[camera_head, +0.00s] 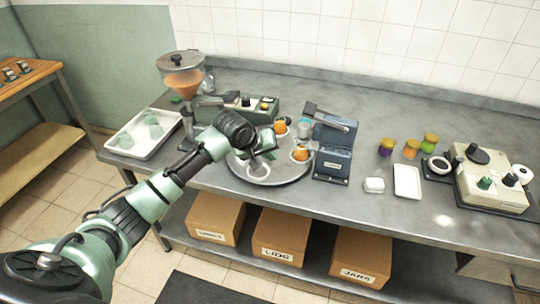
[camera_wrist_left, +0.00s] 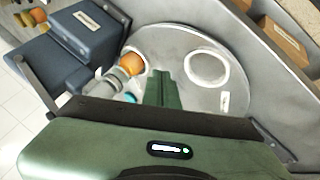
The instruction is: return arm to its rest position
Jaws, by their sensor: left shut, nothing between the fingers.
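My left arm reaches in from the lower left of the head view. My left gripper (camera_head: 268,155) is over the round grey turntable (camera_head: 285,178). In the left wrist view its green fingers (camera_wrist_left: 163,80) are together and hold nothing. An orange-filled jar (camera_head: 300,154) stands on the turntable just right of the gripper; in the left wrist view an orange jar (camera_wrist_left: 132,63) shows beside the fingers. An empty white ring (camera_head: 258,174) lies on the turntable's near left. My right gripper is in neither view.
A blue machine (camera_head: 332,150) stands close right of the turntable. A hopper (camera_head: 183,75) with orange contents and a white tray (camera_head: 140,146) are at left. Several colored jars (camera_head: 411,148) and a beige machine (camera_head: 490,185) stand at right. Cardboard boxes (camera_head: 280,237) sit below.

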